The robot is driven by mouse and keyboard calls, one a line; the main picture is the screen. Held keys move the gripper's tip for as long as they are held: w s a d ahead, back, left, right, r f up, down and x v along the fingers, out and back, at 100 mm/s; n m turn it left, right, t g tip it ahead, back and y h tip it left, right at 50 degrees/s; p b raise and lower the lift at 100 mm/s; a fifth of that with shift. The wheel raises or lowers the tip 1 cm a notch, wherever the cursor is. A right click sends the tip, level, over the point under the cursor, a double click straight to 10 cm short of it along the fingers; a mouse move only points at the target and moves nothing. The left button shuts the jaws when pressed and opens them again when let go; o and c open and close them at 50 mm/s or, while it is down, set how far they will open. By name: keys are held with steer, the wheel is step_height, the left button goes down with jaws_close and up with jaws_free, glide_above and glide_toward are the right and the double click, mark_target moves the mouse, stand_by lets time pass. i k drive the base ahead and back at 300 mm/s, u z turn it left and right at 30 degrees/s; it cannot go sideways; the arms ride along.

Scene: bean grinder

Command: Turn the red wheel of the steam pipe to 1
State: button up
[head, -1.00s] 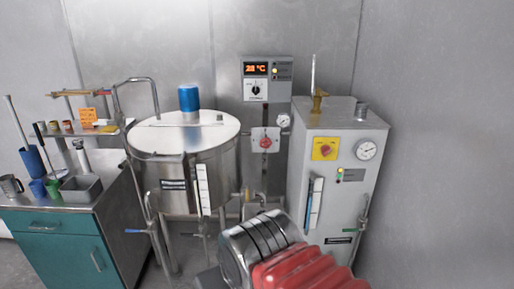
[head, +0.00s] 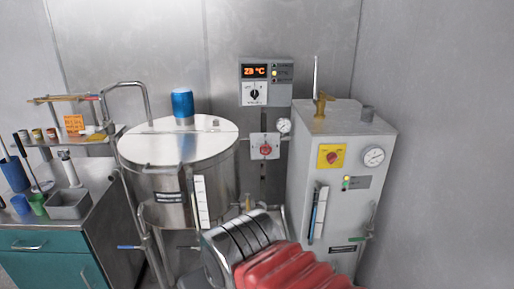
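The red wheel (head: 265,149) sits on a pale square plate between the steel tank and the grey boiler cabinet, below the control box. A round gauge (head: 284,126) is just right of and above it. The wheel's markings are too small to read. My arm, with a ribbed steel and red part, rises at the bottom centre, in front of and below the wheel. My gripper's fingers are not in the picture. Nothing is seen touching the wheel.
The steel tank (head: 179,147) with a blue cap stands left of the wheel, and the boiler cabinet (head: 329,200) with a yellow-backed red switch (head: 330,156) stands right. A teal bench (head: 49,262) is at far left.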

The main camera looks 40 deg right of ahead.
mark_target(265, 149)
steer(key=u, duration=0.15)
steer(key=i, duration=1.3)
steer(key=z, duration=0.25)
